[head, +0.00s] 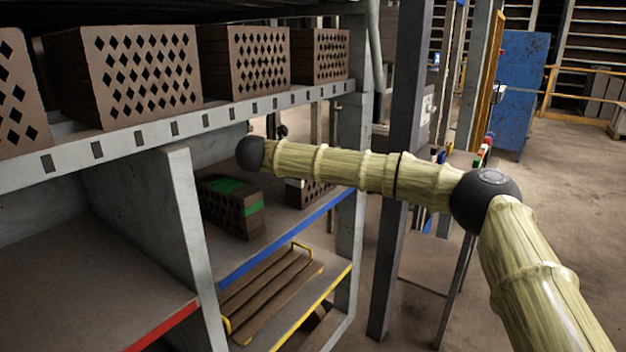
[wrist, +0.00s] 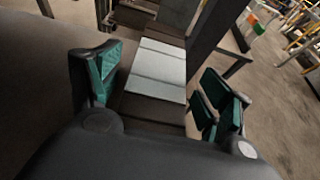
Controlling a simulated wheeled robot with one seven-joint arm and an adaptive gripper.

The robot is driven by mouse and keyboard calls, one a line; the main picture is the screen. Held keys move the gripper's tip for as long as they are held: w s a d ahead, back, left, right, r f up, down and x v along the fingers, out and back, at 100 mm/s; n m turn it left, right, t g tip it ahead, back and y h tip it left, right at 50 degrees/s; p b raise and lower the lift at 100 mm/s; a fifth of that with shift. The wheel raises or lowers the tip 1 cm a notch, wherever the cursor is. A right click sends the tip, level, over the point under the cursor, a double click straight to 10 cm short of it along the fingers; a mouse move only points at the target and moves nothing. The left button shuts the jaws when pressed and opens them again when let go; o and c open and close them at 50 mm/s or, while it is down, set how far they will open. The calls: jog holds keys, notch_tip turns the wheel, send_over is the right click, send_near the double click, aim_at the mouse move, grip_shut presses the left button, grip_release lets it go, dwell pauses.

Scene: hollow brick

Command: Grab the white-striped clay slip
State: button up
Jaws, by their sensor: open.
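The white-striped clay slip is a dark brown hollow brick (head: 312,194) on the blue-edged shelf (head: 285,238), partly hidden behind my arm in the head view. In the wrist view the brick (wrist: 158,68) shows a broad white band across its brown top. My gripper (wrist: 158,90) is open, its green-padded fingers to either side of the brick in the picture. I see no contact; how far the fingers are from it is hard to tell. In the head view the gripper is not visible.
A green-striped brick (head: 232,205) stands left of the white-striped one on the same shelf. A row of plain hollow bricks (head: 140,75) fills the shelf above. A grey upright (head: 350,200) stands at the right end. A slatted brown rack (head: 270,290) lies below.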

jog(key=shift+w+d+f, duration=0.1)
jog(key=shift+w, duration=0.1)
jog(key=c, duration=1.2)
jog(key=shift+r, duration=0.25)
